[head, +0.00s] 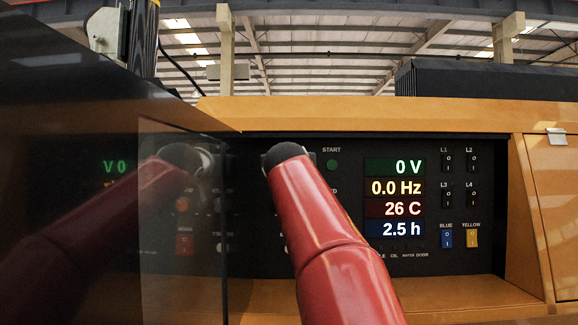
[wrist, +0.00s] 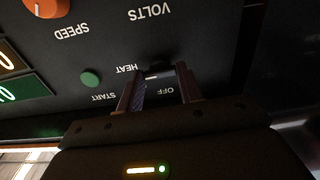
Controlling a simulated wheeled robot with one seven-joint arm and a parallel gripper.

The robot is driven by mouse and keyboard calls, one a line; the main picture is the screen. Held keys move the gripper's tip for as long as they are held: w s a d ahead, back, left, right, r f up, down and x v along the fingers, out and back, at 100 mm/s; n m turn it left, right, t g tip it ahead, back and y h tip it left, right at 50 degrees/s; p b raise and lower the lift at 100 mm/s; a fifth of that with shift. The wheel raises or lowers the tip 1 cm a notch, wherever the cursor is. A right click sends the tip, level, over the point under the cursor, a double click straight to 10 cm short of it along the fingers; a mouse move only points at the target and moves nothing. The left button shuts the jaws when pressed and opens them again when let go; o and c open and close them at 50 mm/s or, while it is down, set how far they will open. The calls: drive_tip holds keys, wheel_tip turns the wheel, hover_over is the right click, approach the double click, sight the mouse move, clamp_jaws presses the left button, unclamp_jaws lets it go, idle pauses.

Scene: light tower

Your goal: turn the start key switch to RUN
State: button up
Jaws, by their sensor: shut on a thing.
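The start key switch (wrist: 158,75) is on the dark control panel, upside down in the wrist view, between the OFF and HEAT labels. Only a small part of it shows, with a pale glint. My gripper (wrist: 163,71) has its two fingers on either side of the switch and is shut on it. The exact angle of the key cannot be told. The green START button (wrist: 91,77) is to the left of the fingers; it also shows in the head view (head: 332,165). In the head view my red arm hides the switch and the gripper.
The head view shows displays (head: 394,198) reading 0 V, 0.0 Hz, 26 C and 2.5 h. Breakers (head: 460,175) and blue (head: 446,238) and yellow (head: 472,238) switches stand at right. A see-through door (head: 180,285) stands open at left. An orange knob (wrist: 46,6) is near SPEED.

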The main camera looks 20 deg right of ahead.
drive_tip(key=shift+n+p, duration=1.2)
drive_tip(key=shift+n, duration=2.9)
drive_tip(key=o, duration=1)
drive_tip(key=b+v, duration=0.2)
drive_tip(key=v, duration=0.5)
drive_tip(key=shift+s+a+b, duration=0.15)
drive_tip(key=shift+s+b, duration=0.15)
drive_tip(key=shift+s, duration=0.1)
